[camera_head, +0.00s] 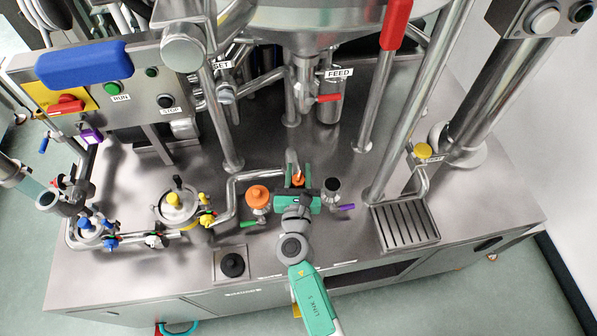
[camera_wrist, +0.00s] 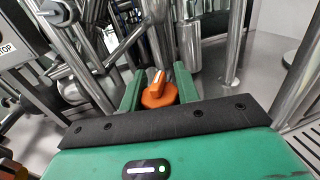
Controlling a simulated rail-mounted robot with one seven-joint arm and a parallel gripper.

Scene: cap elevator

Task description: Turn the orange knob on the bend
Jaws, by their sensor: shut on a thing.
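The orange knob (camera_wrist: 158,92) with a pale raised grip sits between the two green fingers of my gripper (camera_wrist: 159,90) in the wrist view. The fingers are shut on it from both sides. In the head view my gripper (camera_head: 297,192) is at the bend of a steel pipe (camera_head: 262,175), and a bit of the orange knob (camera_head: 297,180) shows between the fingers. The lower part of the knob is hidden by my gripper.
A second orange knob (camera_head: 258,196) stands just left of my gripper, and a black-topped fitting (camera_head: 331,187) with a purple handle stands just right. A drain grate (camera_head: 405,224) lies further right. A vertical steel leg (camera_head: 395,130) rises behind. A black button (camera_head: 232,265) is at the front.

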